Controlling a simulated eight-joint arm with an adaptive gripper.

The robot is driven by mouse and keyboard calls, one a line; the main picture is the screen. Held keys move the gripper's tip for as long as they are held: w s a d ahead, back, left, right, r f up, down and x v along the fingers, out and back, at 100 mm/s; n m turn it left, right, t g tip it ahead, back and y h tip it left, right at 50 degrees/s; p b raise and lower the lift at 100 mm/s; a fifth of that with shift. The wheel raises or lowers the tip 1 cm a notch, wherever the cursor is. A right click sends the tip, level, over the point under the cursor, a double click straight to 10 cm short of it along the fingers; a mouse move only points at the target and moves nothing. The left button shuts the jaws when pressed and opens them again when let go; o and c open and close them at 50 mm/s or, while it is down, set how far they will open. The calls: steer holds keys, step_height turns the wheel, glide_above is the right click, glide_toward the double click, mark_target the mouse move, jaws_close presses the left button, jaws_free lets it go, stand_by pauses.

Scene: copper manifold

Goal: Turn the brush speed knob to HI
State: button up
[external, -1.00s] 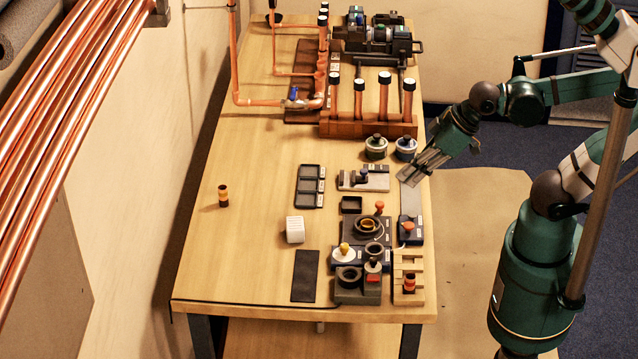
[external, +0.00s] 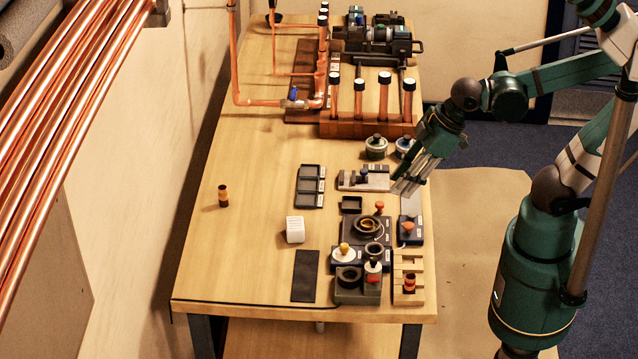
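Several knobs stand on the small devices at the bench's front right, and their labels are too small to read. An orange knob (external: 408,228) is on a dark blue box at the right edge. A red knob (external: 379,207) stands behind a round dark fixture (external: 367,227), and a yellow knob (external: 344,248) sits over a white disc. I cannot tell which is the brush speed knob. My gripper (external: 405,189) points down and left above the bench's right edge, behind the orange knob and apart from it. Its fingers are too small to judge their gap.
Two round tins (external: 376,147) and upright copper pipes (external: 383,97) stand behind. The bench's left side is mostly clear.

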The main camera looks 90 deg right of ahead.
steer(key=w+a+n+g+p, duration=0.1)
steer(key=w+a+n+p, duration=0.1)
steer(key=w+a+n, duration=0.1)
steer(key=n+g+p, duration=0.5)
steer(key=n, duration=0.4)
glide_toward(374, 258)
steer(key=shift+a+f+n, duration=0.2)
steer(key=shift+f+n, duration=0.15)
steer(key=shift+n, duration=0.15)
steer(key=shift+f, duration=0.15)
steer(key=shift+f, duration=3.75)
jaws_close()
